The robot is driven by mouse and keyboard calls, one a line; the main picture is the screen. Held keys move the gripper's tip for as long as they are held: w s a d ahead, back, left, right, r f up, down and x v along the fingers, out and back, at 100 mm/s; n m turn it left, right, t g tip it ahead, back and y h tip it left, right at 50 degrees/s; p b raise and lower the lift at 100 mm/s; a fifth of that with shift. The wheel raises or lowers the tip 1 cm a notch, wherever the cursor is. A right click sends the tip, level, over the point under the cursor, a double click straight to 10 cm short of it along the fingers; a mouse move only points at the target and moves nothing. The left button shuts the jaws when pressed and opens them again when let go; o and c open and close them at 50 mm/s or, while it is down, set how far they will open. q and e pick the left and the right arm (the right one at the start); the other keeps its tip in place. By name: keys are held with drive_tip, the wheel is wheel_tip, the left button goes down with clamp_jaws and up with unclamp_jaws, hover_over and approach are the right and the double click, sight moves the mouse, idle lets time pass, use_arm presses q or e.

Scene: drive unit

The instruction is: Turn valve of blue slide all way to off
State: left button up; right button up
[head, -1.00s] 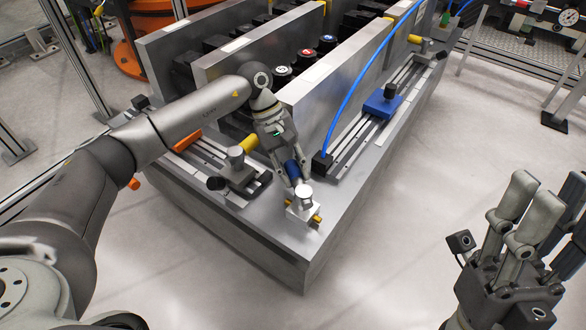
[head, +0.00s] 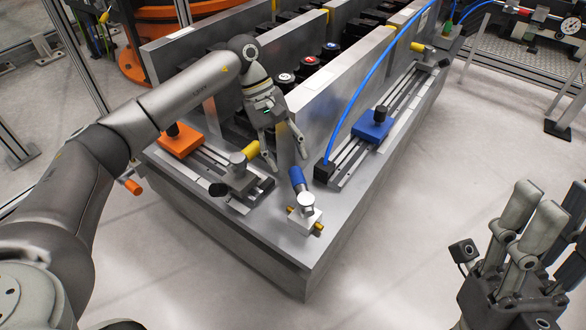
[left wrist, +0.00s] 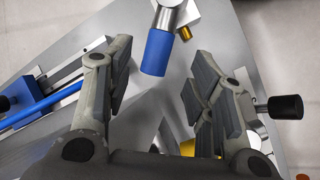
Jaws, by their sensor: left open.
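The valve with the blue handle (head: 297,179) stands near the front corner of the metal base. Its silver body (head: 305,217) has brass fittings, and the handle points back toward the plates. The blue slide (head: 373,126) sits on its rail to the right. My left gripper (head: 287,160) is open and empty, just behind the handle and apart from it. In the left wrist view the blue handle (left wrist: 157,52) shows beyond the gap between the open fingers (left wrist: 163,55). My right gripper (head: 530,215) is at the lower right, away from the base; its opening is unclear.
A yellow-handled valve (head: 244,157) stands close to the left of my left gripper. An orange slide (head: 180,140) is on the left rail. Tall metal plates (head: 335,95) rise behind. A blue hose (head: 358,85) runs to the right rail.

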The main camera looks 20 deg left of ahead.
use_arm(q)
drive_tip(key=v, duration=0.5)
drive_tip(key=shift+r, duration=0.1)
